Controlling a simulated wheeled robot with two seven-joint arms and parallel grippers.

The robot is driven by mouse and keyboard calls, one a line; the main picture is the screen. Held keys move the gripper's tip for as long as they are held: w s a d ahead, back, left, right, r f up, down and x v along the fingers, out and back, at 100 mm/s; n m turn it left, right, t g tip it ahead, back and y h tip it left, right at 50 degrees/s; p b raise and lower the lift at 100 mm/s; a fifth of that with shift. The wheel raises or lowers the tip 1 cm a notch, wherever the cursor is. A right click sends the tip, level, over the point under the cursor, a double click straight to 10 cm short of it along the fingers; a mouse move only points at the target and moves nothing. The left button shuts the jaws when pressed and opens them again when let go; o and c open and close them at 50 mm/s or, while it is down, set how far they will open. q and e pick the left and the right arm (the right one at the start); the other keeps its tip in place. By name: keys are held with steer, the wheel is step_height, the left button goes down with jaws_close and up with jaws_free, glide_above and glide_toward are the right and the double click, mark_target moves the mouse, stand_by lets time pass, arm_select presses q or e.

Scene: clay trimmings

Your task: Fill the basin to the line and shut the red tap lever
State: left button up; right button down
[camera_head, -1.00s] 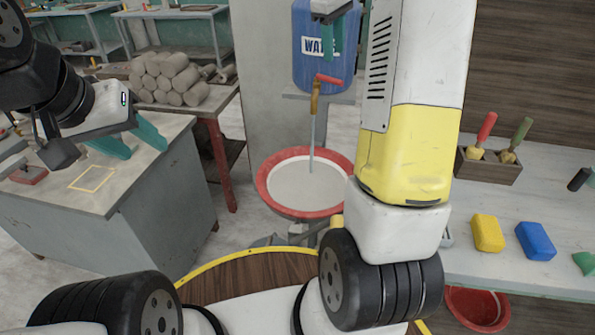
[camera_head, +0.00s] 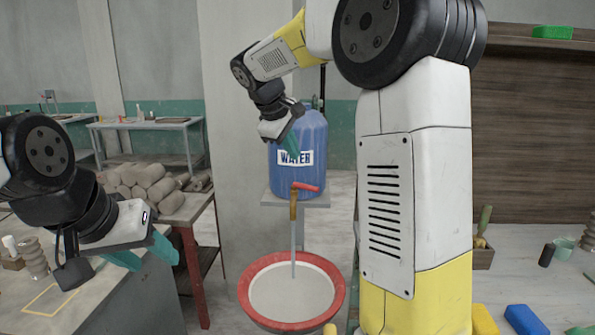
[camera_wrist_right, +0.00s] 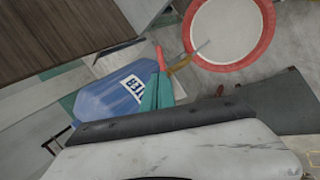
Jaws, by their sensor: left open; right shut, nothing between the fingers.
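The red-rimmed basin (camera_head: 340,290) stands under the tap, with pale grey water inside. A thin stream (camera_head: 293,245) runs from the brass tap (camera_head: 293,207) into it. I cannot make out a fill line. The red tap lever (camera_head: 306,187) lies roughly level, pointing right, in front of the blue WATER bottle (camera_head: 312,130). My right gripper (camera_head: 291,146) is shut and empty, above the lever and in front of the bottle. In the right wrist view its teal fingers (camera_wrist_right: 155,92) overlap the red lever (camera_wrist_right: 161,58); contact cannot be told. My left gripper (camera_head: 152,257) is open and empty at left.
The bottle stands on a small shelf (camera_head: 320,203) by a pillar. Clay rolls (camera_head: 140,185) lie on a red-legged table behind my left gripper. A worktop with blue (camera_head: 525,320) and yellow (camera_head: 484,320) blocks is at right. My right arm covers the middle right.

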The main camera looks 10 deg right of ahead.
mark_target(311, 188)
steer(key=x, duration=1.3)
steer(key=shift+d+f, duration=0.15)
steer(key=shift+f, duration=0.05)
steer(key=shift+w+d+n+y, duration=0.2)
steer(key=shift+d+n+y, duration=0.1)
steer(key=shift+n, duration=0.3)
steer(key=shift+w+d+n+t+y, duration=0.2)
steer(key=shift+d+n+t+y, duration=0.15)
steer(key=shift+n, duration=0.35)
steer(key=shift+w+d+n+t+y, duration=0.35)
steer(key=shift+n+y, duration=0.1)
steer(key=shift+n, duration=0.45)
steer(key=shift+w, duration=0.2)
steer(key=shift+w+d, duration=0.1)
steer(key=shift+d, duration=0.05)
